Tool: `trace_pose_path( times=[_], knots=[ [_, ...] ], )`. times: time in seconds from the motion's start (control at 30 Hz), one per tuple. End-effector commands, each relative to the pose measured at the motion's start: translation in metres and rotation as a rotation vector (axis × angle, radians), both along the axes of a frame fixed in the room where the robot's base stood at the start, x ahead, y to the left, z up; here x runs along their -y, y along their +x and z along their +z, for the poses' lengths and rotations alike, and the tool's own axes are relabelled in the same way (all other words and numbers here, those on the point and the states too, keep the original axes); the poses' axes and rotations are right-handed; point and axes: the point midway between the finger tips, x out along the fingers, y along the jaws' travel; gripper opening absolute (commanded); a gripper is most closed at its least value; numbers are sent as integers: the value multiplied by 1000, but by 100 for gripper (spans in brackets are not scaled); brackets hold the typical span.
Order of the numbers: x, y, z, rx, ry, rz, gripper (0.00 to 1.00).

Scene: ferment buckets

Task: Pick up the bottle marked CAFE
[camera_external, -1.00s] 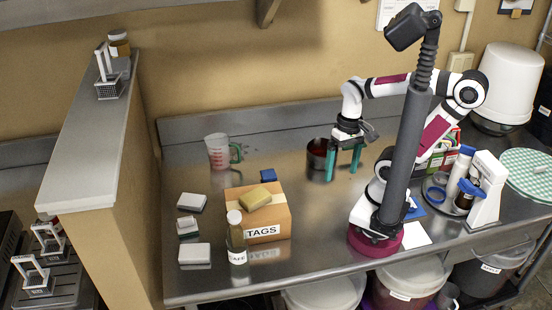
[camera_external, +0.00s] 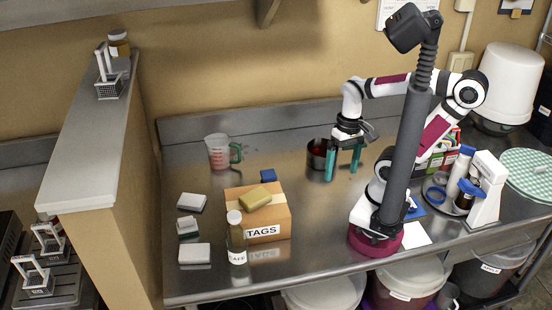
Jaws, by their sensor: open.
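The bottle marked CAFE (camera_external: 236,243) stands upright near the front edge of the steel counter. It has a pale cap, a dark clear body and a white label low on it. It stands just left of and in front of a cardboard box marked TAGS (camera_external: 272,217). My gripper (camera_external: 343,177) has green fingers, points down and is open and empty. It is well to the right of and behind the bottle, above the counter and in front of a dark metal pot (camera_external: 318,154).
A yellow sponge (camera_external: 255,199) lies on the box. White blocks (camera_external: 194,253) and a dark-sided one (camera_external: 188,228) lie left of the bottle. The counter between box and gripper is clear.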

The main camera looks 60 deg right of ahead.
Motion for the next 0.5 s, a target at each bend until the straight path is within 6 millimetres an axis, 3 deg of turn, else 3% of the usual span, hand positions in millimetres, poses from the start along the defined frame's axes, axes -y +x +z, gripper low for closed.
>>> trace_pose_path(
  times=[0.27, 0.37, 0.5],
  knots=[
    [0, 0, -2, -20, -25, 69, 100],
    [4, 3, -11, -101, -150, 380, 100],
    [-4, 37, -27, -239, -477, 1146, 100]
  ],
)
